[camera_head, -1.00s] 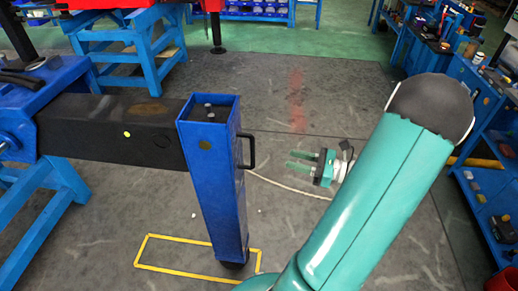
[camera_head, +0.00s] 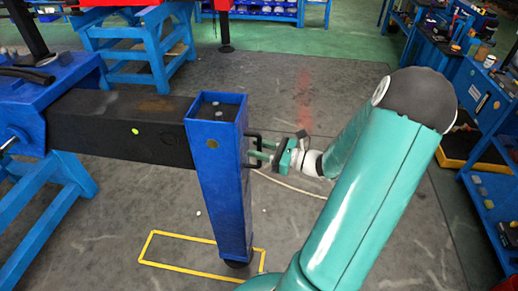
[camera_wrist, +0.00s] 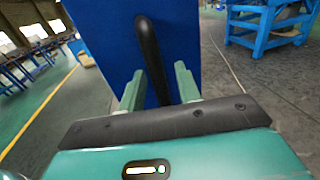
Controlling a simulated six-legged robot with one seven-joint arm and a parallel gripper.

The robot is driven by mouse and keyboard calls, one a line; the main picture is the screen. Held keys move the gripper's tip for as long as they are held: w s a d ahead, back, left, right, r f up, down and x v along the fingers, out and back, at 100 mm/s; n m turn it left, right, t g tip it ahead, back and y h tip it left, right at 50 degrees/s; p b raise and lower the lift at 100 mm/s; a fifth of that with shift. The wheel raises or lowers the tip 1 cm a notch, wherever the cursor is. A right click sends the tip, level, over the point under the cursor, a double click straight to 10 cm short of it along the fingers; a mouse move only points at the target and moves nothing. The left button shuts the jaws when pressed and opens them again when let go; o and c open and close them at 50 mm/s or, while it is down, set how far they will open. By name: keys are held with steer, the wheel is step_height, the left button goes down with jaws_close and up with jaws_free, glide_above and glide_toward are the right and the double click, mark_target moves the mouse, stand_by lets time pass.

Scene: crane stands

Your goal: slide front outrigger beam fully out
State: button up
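My gripper (camera_head: 260,152) is at the handle, coming from the right. In the wrist view the black handle (camera_wrist: 150,50) runs between the two green fingers of my gripper (camera_wrist: 160,85). The fingers stand apart, with gaps visible beside the handle. The handle's lower end is hidden behind my gripper body.
A yellow rectangle (camera_head: 160,262) is marked on the floor around the leg's foot. A pale cable (camera_head: 285,184) lies on the floor to the right. Blue workbenches (camera_head: 480,90) stand along the right side. The floor between leg and benches is mostly clear.

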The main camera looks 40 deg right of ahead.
steer(key=shift+w, duration=0.1)
jaws_close()
steer(key=v, duration=0.3)
steer(key=shift+d, duration=0.35)
jaws_free()
steer(key=shift+w+f, duration=0.1)
steer(key=shift+w, duration=0.15)
steer(key=shift+s, duration=0.1)
